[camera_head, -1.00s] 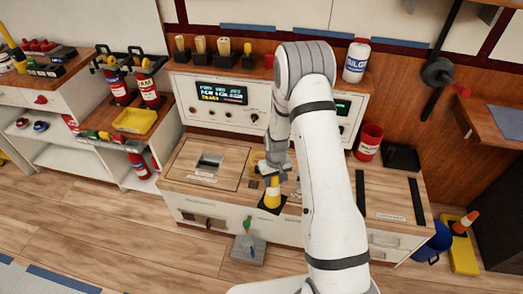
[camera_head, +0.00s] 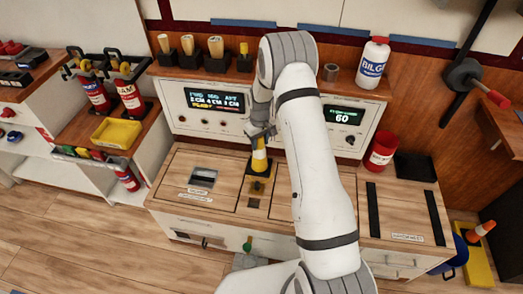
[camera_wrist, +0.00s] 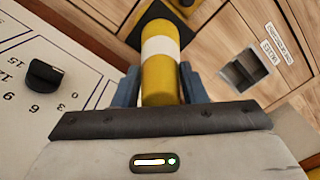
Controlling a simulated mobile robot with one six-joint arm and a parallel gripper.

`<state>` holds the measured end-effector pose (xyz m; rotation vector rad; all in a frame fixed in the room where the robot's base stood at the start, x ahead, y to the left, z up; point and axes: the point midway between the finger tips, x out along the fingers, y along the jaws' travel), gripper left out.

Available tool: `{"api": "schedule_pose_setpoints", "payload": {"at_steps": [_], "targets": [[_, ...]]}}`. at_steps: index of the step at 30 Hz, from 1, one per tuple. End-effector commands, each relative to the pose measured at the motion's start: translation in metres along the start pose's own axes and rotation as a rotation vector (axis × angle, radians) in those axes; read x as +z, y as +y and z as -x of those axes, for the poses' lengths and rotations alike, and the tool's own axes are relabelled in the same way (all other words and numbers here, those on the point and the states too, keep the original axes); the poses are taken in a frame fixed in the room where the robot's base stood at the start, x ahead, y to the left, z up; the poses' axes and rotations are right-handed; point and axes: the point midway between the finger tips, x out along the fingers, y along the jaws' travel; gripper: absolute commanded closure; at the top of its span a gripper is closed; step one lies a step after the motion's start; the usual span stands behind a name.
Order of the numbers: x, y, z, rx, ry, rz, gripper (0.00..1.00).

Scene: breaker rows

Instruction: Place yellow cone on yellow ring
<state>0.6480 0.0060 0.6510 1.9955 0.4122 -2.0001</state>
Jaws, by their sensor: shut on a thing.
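The yellow cone (camera_head: 259,160) has a white band and a dark square base. My gripper (camera_head: 260,134) is shut on its upper part from above. In the wrist view the cone (camera_wrist: 160,65) sits between the two blue-grey fingers of my gripper (camera_wrist: 160,88), its base pointing away. In the head view the cone is upright over the middle of the wooden worktop (camera_head: 225,180). I cannot tell whether its base touches the surface. I cannot make out a yellow ring; it may be hidden under or behind the cone.
A console with displays (camera_head: 213,100) stands behind the worktop. A red bucket (camera_head: 382,150) and a white bilge bottle (camera_head: 373,62) are to the right. A yellow tray (camera_head: 117,132) is at left. An orange cone (camera_head: 483,228) stands on the far right.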

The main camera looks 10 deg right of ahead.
Motion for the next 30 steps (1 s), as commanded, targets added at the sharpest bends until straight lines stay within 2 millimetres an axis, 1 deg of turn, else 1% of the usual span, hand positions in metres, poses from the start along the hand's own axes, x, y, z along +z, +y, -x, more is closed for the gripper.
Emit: {"api": "schedule_pose_setpoints", "payload": {"at_steps": [4,10,20,21,29,30], "targets": [[0.001,0.003,-0.011,0.000,0.000,-0.006,1.00],[0.002,0.005,-0.038,0.000,0.000,-0.009,1.00],[0.002,0.005,-0.043,0.001,0.002,-0.011,1.00],[0.002,0.005,-0.043,0.000,0.001,-0.011,0.61],[0.002,0.006,-0.042,0.000,0.001,-0.011,0.40],[0.002,0.006,-0.042,0.000,0.001,-0.011,0.40]]}}
